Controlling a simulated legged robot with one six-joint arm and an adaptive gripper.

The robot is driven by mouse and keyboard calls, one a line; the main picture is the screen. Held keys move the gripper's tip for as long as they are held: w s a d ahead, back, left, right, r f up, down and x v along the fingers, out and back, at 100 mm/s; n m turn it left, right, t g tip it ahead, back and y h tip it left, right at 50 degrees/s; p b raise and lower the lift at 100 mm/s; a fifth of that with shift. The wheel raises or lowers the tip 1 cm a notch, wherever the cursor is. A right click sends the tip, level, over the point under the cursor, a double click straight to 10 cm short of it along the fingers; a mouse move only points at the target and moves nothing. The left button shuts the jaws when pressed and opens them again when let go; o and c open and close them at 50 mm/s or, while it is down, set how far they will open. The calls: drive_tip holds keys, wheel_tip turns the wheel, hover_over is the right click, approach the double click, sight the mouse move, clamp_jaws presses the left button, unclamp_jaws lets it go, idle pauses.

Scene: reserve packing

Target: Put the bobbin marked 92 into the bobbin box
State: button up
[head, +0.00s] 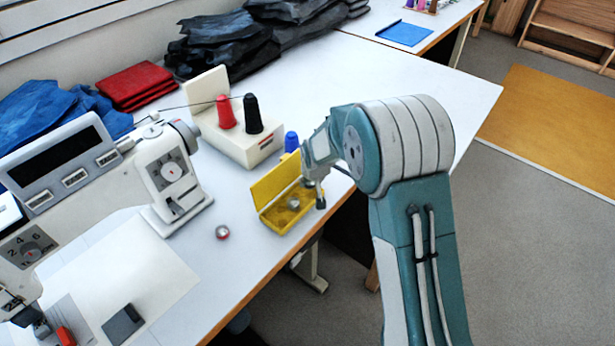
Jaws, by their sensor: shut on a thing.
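The yellow bobbin box (264,187) lies open on the white table near its front edge, with its lid raised at the back left. My gripper (307,201) reaches down from the right over the box. It is shut on a small silver bobbin (294,203), which shows at the box opening; I cannot tell whether it touches the box floor. Its marking is too small to read, and the fingers partly hide that area. Another small round bobbin (222,232), silver with red, lies on the table left of the box.
A cream thread stand (250,150) with red and black cones stands behind the box, a blue spool (291,141) beside it. A sewing machine (165,170) stands left. Folded red and dark cloth lies at the back.

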sight(306, 196)
drive_tip(key=shift+a+f, duration=0.1)
drive_tip(key=shift+f, duration=0.25)
drive_tip(key=shift+a+f, duration=0.95)
drive_tip(key=shift+f, duration=0.25)
drive_tip(key=shift+d+f, duration=0.15)
drive_tip(key=shift+f, duration=0.05)
drive_tip(key=shift+d+f, duration=0.1)
drive_tip(key=shift+d, duration=0.45)
drive_tip(key=shift+a, duration=0.15)
drive_tip(key=o, duration=1)
drive_tip(key=shift+a, duration=0.35)
drive_tip(key=shift+d, duration=0.1)
